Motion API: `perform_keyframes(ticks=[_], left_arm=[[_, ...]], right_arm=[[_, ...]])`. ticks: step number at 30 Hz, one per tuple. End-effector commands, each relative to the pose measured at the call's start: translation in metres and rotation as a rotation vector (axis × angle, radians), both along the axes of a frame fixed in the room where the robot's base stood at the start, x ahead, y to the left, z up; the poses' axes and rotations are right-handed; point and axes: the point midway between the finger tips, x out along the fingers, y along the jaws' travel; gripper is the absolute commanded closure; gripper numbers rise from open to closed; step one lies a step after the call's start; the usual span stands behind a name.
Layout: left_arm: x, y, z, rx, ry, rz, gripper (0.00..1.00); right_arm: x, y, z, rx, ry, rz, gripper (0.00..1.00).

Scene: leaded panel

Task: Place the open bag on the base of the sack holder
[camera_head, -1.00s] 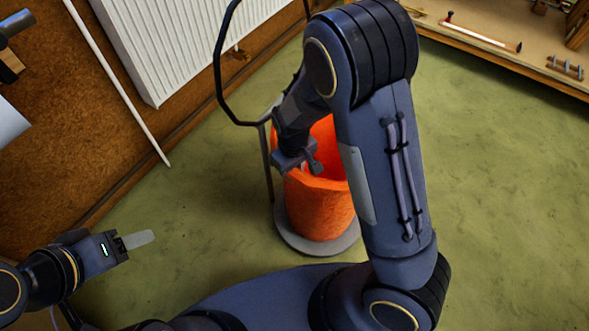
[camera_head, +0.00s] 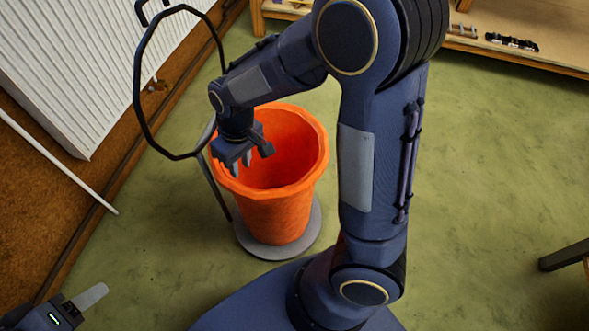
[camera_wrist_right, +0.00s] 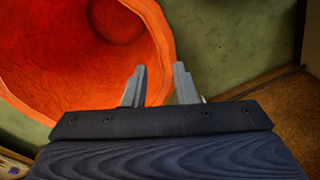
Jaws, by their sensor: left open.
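The open orange bag (camera_head: 275,211) stands upright, its round mouth facing up. It appears to stand on the round grey base (camera_head: 309,232) of the sack holder, whose dark hoop frame (camera_head: 141,75) rises at the left. My right gripper (camera_head: 240,168) is at the bag's left rim, pointing down. In the right wrist view the fingers of my right gripper (camera_wrist_right: 160,84) are apart, with the bag's rim (camera_wrist_right: 163,35) and floor behind them; contact cannot be told. My left gripper (camera_head: 88,297) is low at the left, open and away from the bag.
A white radiator (camera_head: 70,60) and a pale pipe (camera_head: 60,160) are on the wall at the left. A wooden shelf (camera_head: 530,58) stands at the back right. A dark leg-like bar (camera_head: 565,255) shows at the right edge.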

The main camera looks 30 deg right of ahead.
Motion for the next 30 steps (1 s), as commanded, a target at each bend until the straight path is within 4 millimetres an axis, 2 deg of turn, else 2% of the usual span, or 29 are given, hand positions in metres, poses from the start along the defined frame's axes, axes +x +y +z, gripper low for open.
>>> perform_keyframes(ticks=[1, 6, 9, 12, 15, 19, 24, 30], left_arm=[[0.000, 0.000, 0.000, 0.000, 0.000, 0.000, 0.45], [0.000, 0.000, 0.000, 0.000, 0.000, 0.000, 0.45], [0.000, 0.000, 0.000, 0.000, 0.000, 0.000, 0.45], [0.000, 0.000, 0.000, 0.000, 0.000, 0.000, 0.45], [0.000, 0.000, 0.000, 0.000, 0.000, 0.000, 0.45], [0.000, 0.000, 0.000, 0.000, 0.000, 0.000, 0.45], [0.000, 0.000, 0.000, 0.000, 0.000, 0.000, 0.45], [0.000, 0.000, 0.000, 0.000, 0.000, 0.000, 0.45]], right_arm=[[-0.010, -0.009, 0.016, 0.067, -0.015, -0.051, 0.75], [-0.057, -0.034, 0.065, 0.251, -0.087, -0.194, 0.75], [-0.087, -0.046, 0.088, 0.318, -0.155, -0.266, 0.75], [-0.116, -0.055, 0.103, 0.351, -0.228, -0.332, 0.75], [-0.140, -0.060, 0.110, 0.357, -0.293, -0.386, 0.75], [-0.159, -0.063, 0.111, 0.345, -0.349, -0.432, 0.75], [-0.166, -0.063, 0.111, 0.335, -0.374, -0.453, 0.75], [-0.166, -0.063, 0.111, 0.336, -0.374, -0.452, 0.75]])
